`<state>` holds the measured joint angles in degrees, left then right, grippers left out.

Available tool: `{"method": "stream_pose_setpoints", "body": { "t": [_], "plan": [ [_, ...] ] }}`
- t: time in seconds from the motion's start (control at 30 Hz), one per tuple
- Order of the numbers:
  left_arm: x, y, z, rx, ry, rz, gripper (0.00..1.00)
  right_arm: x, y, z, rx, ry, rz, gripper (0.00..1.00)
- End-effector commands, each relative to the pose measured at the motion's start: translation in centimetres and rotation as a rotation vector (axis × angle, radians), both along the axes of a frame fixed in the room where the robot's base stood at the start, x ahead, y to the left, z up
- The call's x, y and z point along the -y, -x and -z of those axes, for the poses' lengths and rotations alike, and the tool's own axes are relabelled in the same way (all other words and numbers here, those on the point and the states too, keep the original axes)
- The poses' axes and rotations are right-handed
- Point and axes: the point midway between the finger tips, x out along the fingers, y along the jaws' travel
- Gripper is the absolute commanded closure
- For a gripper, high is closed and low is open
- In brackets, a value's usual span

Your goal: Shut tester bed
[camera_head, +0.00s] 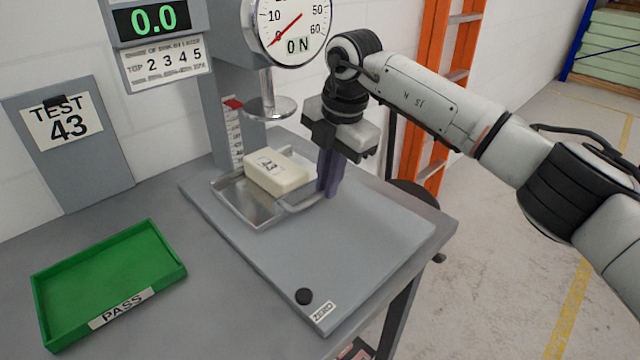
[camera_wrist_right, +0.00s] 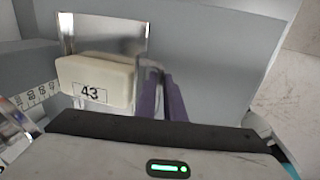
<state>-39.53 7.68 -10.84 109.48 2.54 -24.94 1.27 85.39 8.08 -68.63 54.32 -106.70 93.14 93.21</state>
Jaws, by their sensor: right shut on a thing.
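The tester bed (camera_head: 246,203) is a shiny metal tray at the foot of the tester column. A cream foam block (camera_head: 290,178) marked 43 lies on it. The bed appears partly out from beneath the round press plate (camera_head: 268,109). My right gripper (camera_head: 328,187) points down at the bed's front right side, its purple fingers shut on the bed's handle (camera_head: 300,207). In the right wrist view the fingers (camera_wrist_right: 163,100) are beside the block (camera_wrist_right: 110,80), and the tray (camera_wrist_right: 125,35) shows behind it. My left gripper is not in view.
The grey tester base (camera_head: 350,235) has a black ZERO knob (camera_head: 304,296) at its front. An empty green PASS tray (camera_head: 110,275) sits left on the table. The dial gauge (camera_head: 288,25) reads 0 N. An orange ladder (camera_head: 430,90) stands behind my arm.

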Motion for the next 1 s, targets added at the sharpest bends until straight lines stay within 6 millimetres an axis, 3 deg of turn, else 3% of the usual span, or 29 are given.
{"method": "stream_pose_setpoints", "body": {
  "t": [0.23, 0.27, 0.37, 0.77, 1.0],
  "plan": [
    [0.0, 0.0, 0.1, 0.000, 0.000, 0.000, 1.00, -0.4, -0.3, -0.3, 0.015, -0.009, -0.002, 1.00],
    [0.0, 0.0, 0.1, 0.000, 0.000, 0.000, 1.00, -0.4, -0.3, -0.3, 0.015, -0.009, -0.003, 0.89],
    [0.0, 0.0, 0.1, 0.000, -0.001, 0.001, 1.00, -0.4, -0.3, -0.3, 0.014, -0.008, -0.003, 0.72],
    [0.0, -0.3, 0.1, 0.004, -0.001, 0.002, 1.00, -0.3, -0.2, -0.6, 0.011, -0.006, -0.003, 0.72],
    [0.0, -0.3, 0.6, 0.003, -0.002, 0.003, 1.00, 0.2, 0.4, -4.5, 0.015, -0.006, -0.001, 0.72]
  ]
}}
